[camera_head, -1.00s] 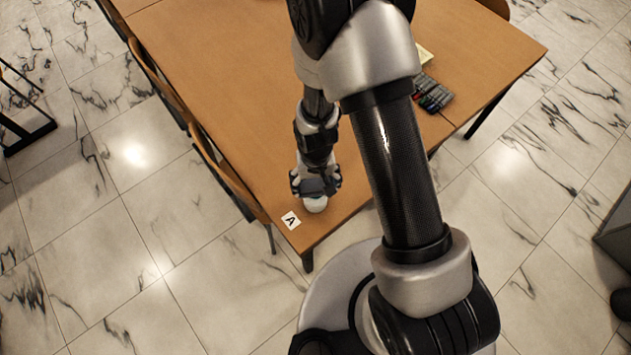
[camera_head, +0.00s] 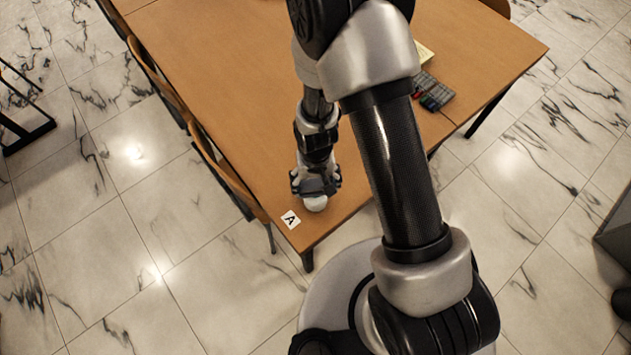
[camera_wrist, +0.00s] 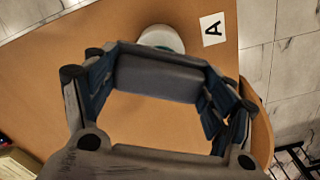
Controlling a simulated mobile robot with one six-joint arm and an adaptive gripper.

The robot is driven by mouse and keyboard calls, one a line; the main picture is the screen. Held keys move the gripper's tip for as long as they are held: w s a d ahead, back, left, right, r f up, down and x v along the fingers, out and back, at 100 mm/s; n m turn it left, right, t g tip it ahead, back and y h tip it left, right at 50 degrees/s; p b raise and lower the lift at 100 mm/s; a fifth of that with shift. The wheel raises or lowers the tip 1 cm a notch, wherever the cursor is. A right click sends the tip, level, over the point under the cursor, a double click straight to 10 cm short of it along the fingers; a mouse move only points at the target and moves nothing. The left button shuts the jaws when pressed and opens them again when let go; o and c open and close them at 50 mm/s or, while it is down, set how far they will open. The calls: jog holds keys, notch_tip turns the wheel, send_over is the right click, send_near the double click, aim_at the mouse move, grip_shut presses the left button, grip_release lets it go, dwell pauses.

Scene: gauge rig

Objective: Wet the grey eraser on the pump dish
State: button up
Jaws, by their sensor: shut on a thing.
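My gripper (camera_head: 316,183) is low over the near corner of the table. In the wrist view the gripper (camera_wrist: 160,70) is shut on the grey eraser (camera_wrist: 160,80), a dark grey block held crosswise between the fingers. The pump dish (camera_head: 315,204), white and round, shows just below the gripper in the head view. In the wrist view it shows beyond the eraser (camera_wrist: 161,37), with a bit of green at its edge, and the eraser and fingers hide part of it. I cannot tell whether the eraser touches the dish.
The wooden table (camera_head: 230,110) is clear to the left of my arm. A white card marked A (camera_head: 291,220) lies beside the dish near the edge. Dark objects with coloured parts (camera_head: 433,92) lie further right. Chairs (camera_head: 222,170) stand along the left edge.

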aim_at(315, 184)
jog(key=shift+f+b, duration=0.4)
jog(key=shift+f, duration=0.1)
jog(key=shift+r, duration=0.1)
dwell(0.7)
jog(key=shift+r+p, duration=2.5)
jog(key=shift+r, duration=1)
